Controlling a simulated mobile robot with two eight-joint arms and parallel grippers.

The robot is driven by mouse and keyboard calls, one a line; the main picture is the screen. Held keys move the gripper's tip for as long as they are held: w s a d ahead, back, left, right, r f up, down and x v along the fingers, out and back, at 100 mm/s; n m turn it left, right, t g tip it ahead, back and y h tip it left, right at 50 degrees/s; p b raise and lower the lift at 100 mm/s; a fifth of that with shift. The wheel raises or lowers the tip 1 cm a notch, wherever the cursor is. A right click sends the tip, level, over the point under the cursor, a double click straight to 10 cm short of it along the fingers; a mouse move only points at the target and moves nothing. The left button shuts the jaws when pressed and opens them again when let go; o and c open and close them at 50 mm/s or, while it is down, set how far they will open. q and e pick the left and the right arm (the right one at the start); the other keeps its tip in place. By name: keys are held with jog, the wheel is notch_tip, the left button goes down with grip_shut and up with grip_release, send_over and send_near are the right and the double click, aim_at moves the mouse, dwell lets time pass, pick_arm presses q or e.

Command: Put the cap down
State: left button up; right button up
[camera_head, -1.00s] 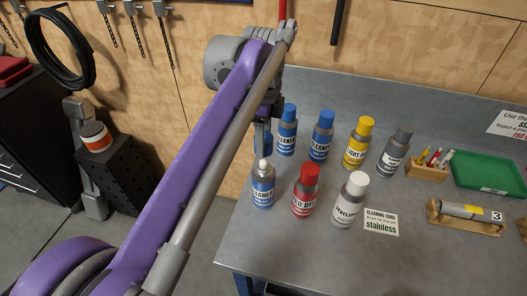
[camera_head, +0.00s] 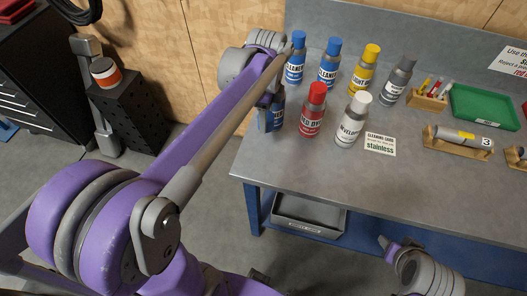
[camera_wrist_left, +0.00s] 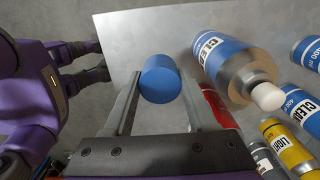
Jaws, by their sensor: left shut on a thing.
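In the left wrist view the blue cap (camera_wrist_left: 160,80) sits between the two fingertips of my left gripper (camera_wrist_left: 160,98), which is shut on it. How far it is above the table cannot be told. An uncapped cleaner can (camera_wrist_left: 235,65) with a white nozzle stands to the right of the gripper there. In the head view my left arm covers the cap and much of this can (camera_head: 276,116); the left gripper is mostly hidden too. Part of my right arm shows at the lower right, but its gripper's state is unclear.
The workbench (camera_head: 310,165) is bare in front of the cans. A red dye can (camera_head: 312,112) and a white-topped developer can (camera_head: 353,120) stand near. Behind are two blue-capped cleaners (camera_head: 328,65), a yellow can (camera_head: 365,68) and a grey one (camera_head: 397,80). A green tray (camera_head: 484,107) lies right.

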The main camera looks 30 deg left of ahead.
aim_at(265, 148)
pick_arm(q)
jog(key=f, duration=1)
jog(key=shift+s+f, duration=0.2)
jog(key=shift+f, duration=0.05)
jog(key=shift+f+b, duration=0.1)
jog(key=shift+b, duration=0.2)
jog(key=shift+f, duration=0.15)
jog(key=o, duration=1.3)
